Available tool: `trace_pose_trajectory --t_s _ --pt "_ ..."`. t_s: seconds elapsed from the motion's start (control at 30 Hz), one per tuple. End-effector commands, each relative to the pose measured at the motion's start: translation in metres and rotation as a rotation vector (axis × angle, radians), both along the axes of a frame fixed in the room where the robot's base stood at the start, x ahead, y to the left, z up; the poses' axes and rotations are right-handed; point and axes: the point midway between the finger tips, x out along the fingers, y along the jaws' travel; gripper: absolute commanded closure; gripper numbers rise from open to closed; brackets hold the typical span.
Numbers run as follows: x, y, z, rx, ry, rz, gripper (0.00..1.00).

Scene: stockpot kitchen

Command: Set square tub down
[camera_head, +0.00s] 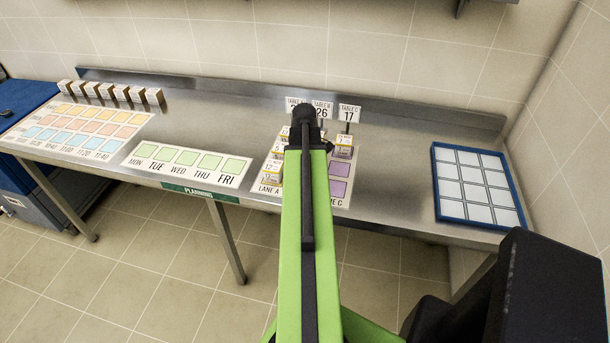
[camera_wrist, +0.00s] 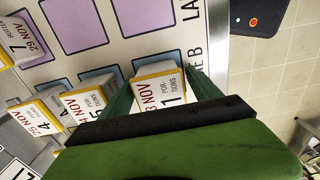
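A square tub (camera_wrist: 159,88) with a yellow rim and a white label reading NOV and 1 is between the two fingers of my gripper (camera_wrist: 160,90) in the wrist view. The fingers sit close against its two sides, shut on it. In the head view my arm hides the gripper and the held tub.
Other labelled tubs (camera_wrist: 88,103) stand left of the held tub. Table cards (camera_head: 349,114) stand behind the lane sheet. A blue-rimmed tray (camera_head: 437,196) lies at right, a green-square day sheet (camera_head: 228,180) at left. Small boxes (camera_head: 108,92) line the back left. Bare steel lies between sheet and tray.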

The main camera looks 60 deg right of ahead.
Motion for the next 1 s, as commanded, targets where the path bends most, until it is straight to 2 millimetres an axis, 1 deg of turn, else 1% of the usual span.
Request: trace_pose_trajectory --t_s 0.3,0.37,0.47,0.57,0.67,0.9,1.0 --pt "0.0 0.0 0.001 0.0 0.0 0.001 0.24" --pt "0.0 0.0 0.003 0.0 0.0 0.001 0.24" --pt "0.0 0.0 0.012 0.0 0.0 0.001 0.24" --pt "0.001 0.0 0.027 0.0 0.0 0.001 0.24" --pt "0.001 0.0 0.048 0.0 0.0 0.001 0.24" --pt "0.001 0.001 0.103 0.0 0.0 0.002 0.24" --pt "0.001 0.001 0.119 0.0 0.0 0.002 0.24"
